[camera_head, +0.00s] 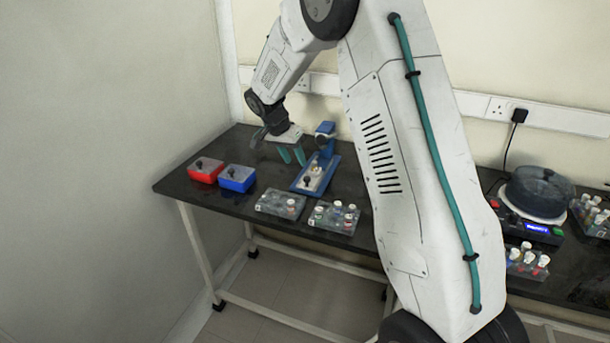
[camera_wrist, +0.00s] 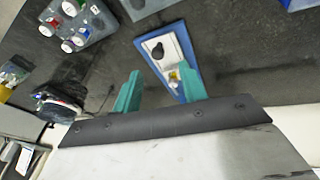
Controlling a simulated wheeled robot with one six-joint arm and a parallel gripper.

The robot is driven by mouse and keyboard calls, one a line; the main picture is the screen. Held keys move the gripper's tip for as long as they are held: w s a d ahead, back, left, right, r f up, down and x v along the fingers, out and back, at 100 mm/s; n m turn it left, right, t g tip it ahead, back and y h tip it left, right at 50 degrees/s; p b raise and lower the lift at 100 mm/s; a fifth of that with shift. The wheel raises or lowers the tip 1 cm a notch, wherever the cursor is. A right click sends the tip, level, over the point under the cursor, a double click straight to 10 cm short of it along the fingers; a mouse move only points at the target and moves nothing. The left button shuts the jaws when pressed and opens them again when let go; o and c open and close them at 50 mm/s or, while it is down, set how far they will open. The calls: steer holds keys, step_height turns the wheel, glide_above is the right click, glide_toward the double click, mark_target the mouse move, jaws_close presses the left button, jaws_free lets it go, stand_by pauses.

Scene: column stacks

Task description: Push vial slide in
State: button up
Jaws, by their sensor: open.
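The vial slide (camera_head: 312,184) is a white plate with a dark knob, on a blue base (camera_head: 299,186) that carries a blue and dark upright device (camera_head: 324,140) at its back. A small vial with a yellowish part (camera_wrist: 173,76) sits on the slide near the knob. The slide also shows in the wrist view (camera_wrist: 150,44), partly framed by my fingers. My gripper (camera_head: 292,157) has two teal fingers, open and empty, above and to the left of the blue base. In the wrist view its fingers (camera_wrist: 158,72) are apart. I cannot tell how far in the slide stands.
A red box (camera_head: 206,171) and a blue box (camera_head: 237,179) stand to the left. A grey rack (camera_head: 280,204) and a rack of capped vials (camera_head: 334,217) lie in front. A dark round machine (camera_head: 539,193) stands far right. My arm hides the table's middle.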

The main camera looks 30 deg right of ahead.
mark_target(307, 178)
steer(key=d+f+m, duration=0.1)
steer(key=f+m, duration=0.1)
steer(key=d+f+m, duration=0.1)
steer(key=f+m, duration=0.1)
steer(key=f, duration=0.1)
steer(key=d+f+m, duration=0.1)
steer(key=f+m, duration=0.1)
steer(key=shift+s+d+f+m+h, duration=0.25)
steer(key=shift+s+d+m+h, duration=0.05)
steer(key=shift+s+d, duration=0.1)
